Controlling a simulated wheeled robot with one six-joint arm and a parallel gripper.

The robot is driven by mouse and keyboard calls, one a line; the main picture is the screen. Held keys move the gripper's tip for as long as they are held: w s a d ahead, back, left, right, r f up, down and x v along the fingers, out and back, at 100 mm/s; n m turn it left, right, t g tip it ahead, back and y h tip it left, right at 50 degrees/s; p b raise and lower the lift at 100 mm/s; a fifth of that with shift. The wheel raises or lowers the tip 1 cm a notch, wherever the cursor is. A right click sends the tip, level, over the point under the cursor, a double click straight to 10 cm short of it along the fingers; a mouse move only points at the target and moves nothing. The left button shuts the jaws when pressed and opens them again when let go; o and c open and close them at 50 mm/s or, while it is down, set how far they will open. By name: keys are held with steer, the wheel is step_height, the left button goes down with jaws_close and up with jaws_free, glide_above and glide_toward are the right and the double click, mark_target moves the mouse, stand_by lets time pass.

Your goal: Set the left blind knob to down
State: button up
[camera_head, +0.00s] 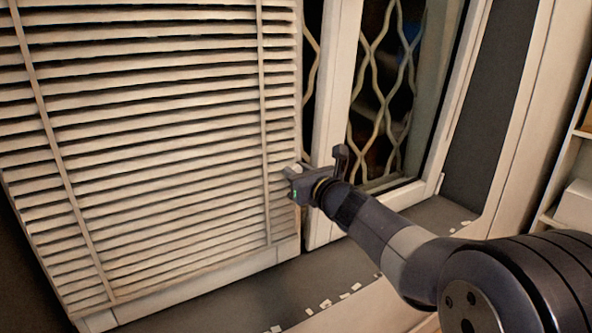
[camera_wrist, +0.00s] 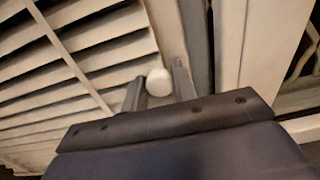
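The white blind (camera_head: 150,140) hangs at the left of the head view, with its slats partly tilted. A small round white knob (camera_wrist: 158,82) shows in the wrist view beside the blind's right edge. My gripper (camera_wrist: 158,86) has one finger on each side of the knob, very close to it. I cannot tell whether both fingers press on it. In the head view my gripper (camera_head: 294,178) is at the lower right edge of the blind. Its dark body hides most of the knob there. The knob's setting cannot be read.
A window (camera_head: 385,90) with a wavy lattice stands to the right of the blind behind a pale frame post (camera_head: 335,85). A dark sill (camera_head: 270,300) with several small pale scraps runs below. White shelving (camera_head: 565,165) is at the far right.

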steer(key=o, duration=0.3)
steer(key=shift+f, duration=0.2)
steer(key=shift+o, duration=0.2)
steer(key=shift+s+d+r, duration=0.1)
steer(key=p+v, duration=0.1)
steer(key=v, duration=0.9)
steer(key=shift+s+d, duration=0.2)
steer(key=shift+s, duration=0.05)
steer(key=b+x, duration=0.1)
steer(key=x, duration=1)
steer(key=shift+r+p, duration=0.5)
